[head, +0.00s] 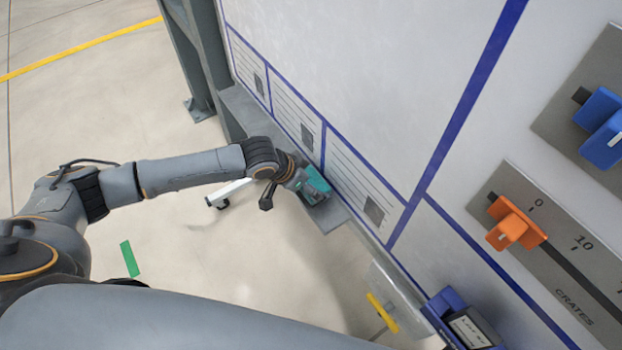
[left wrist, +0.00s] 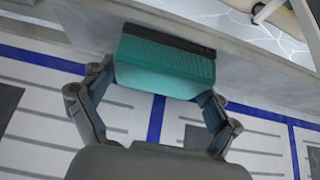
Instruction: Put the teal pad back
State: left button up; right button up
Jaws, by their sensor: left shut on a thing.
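The teal pad (head: 317,180) is at the near end of a narrow grey ledge (head: 246,112) along the white board. My left gripper (head: 303,182) is shut on the pad, with its arm reaching in from the left. In the left wrist view the teal pad (left wrist: 165,66) lies between the two fingers of the left gripper (left wrist: 155,85). Its dark strip faces the grey ledge surface (left wrist: 85,22). I cannot tell whether the pad rests on the ledge or is held just off it. My right gripper is out of view.
The white board (head: 375,75) has blue-framed lined panels with grey squares. An orange slider (head: 515,224) on a scale marked CRATES and a blue slider (head: 602,125) stick out at the right. A blue holder (head: 462,318) and a yellow bar (head: 383,312) are below.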

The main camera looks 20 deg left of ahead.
pick_arm(q)
jog(key=o, duration=0.8)
jog(key=shift+c, duration=0.2)
jog(key=v, duration=1.2)
